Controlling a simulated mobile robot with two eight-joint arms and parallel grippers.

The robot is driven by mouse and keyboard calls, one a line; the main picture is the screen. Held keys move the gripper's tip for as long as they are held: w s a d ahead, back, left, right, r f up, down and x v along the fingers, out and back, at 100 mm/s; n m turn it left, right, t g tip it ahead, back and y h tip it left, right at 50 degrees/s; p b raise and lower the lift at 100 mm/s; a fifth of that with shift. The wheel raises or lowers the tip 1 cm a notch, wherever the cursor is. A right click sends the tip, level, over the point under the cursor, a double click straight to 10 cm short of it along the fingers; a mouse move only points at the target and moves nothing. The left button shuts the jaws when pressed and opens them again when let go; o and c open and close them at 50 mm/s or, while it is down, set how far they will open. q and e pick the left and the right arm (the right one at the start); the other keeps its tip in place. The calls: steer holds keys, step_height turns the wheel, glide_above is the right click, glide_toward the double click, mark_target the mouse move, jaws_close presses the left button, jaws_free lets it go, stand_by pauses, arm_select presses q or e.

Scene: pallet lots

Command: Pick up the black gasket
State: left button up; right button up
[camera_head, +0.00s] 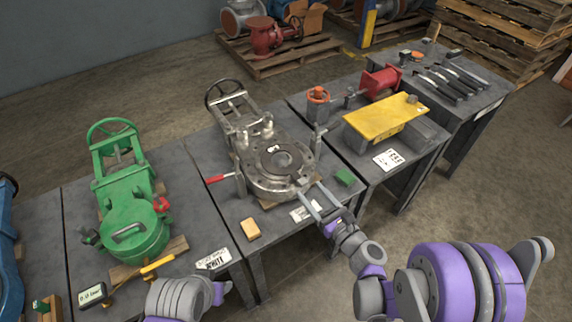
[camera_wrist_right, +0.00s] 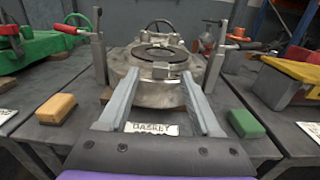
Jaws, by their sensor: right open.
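The black gasket looks like a dark ring (camera_head: 283,159) lying on the round metal flange of the grey valve (camera_head: 262,185) on the middle table. In the right wrist view the dark ring (camera_wrist_right: 160,53) lies flat on the flange top, with small metal blocks at its near and far sides. My right gripper (camera_head: 311,188) is open and empty at the near edge of the flange. In its wrist view its two fingers (camera_wrist_right: 161,76) point at the flange, apart from the ring. Part of my left arm shows at the bottom; its fingers do not show.
A label reading GASKET (camera_wrist_right: 153,129) lies in front of the valve. A tan block (camera_head: 250,229) and a green block (camera_head: 345,177) sit on either side. A red-handled clamp (camera_head: 225,178) stands at the flange. A green valve (camera_head: 130,225) is left, a yellow plate (camera_head: 385,117) right.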

mark_target(305, 186)
steer(key=x, duration=0.2)
steer(key=f+x, duration=0.1)
steer(key=x, duration=0.2)
steer(key=shift+w, duration=0.15)
steer(key=shift+w+a, duration=0.3)
steer(key=shift+w, duration=0.05)
jaws_close()
